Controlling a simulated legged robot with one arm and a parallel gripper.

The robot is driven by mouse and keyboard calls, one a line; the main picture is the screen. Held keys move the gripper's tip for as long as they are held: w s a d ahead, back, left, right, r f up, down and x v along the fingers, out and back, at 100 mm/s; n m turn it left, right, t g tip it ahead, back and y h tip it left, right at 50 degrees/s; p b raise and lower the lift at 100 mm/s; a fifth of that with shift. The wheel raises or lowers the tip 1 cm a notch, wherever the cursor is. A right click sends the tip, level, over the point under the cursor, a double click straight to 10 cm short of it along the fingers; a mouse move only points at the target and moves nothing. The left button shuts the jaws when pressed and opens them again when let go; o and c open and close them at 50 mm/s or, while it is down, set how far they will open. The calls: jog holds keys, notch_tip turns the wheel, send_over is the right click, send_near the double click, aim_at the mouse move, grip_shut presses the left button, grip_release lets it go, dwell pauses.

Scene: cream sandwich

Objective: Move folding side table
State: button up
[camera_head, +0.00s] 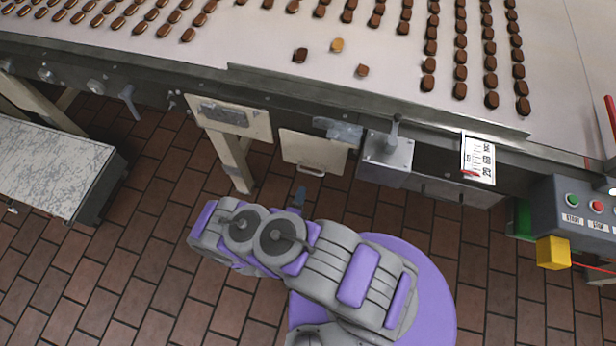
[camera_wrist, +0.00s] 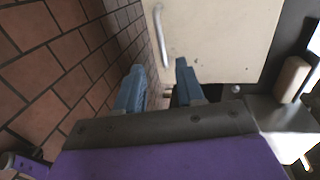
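A cream panel with a metal handle (camera_head: 312,171) hangs at the near side of the conveyor; I take this panel (camera_head: 312,150) to be the folding side table. In the wrist view the panel (camera_wrist: 215,50) fills the upper middle, with its curved handle (camera_wrist: 161,35) at its left edge. My gripper (camera_head: 300,196) is just below the panel in the head view, largely hidden by my arm. In the wrist view my gripper (camera_wrist: 158,66) shows two blue fingers apart with nothing between them. The handle lies beyond the fingertips, and no contact shows.
A conveyor (camera_head: 260,55) carrying rows of chocolate pieces runs across the top. A scratched grey table (camera_head: 45,165) stands left. A grey lever box (camera_head: 388,155) and a start/stop control box (camera_head: 580,208) are right. The brick floor (camera_head: 130,240) is clear at lower left.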

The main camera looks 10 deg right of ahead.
aim_at(311, 159)
jog(key=b+x, duration=0.2)
jog(key=x, duration=0.8)
jog(key=shift+w+d, duration=0.1)
jog(key=shift+c, duration=0.2)
grip_shut()
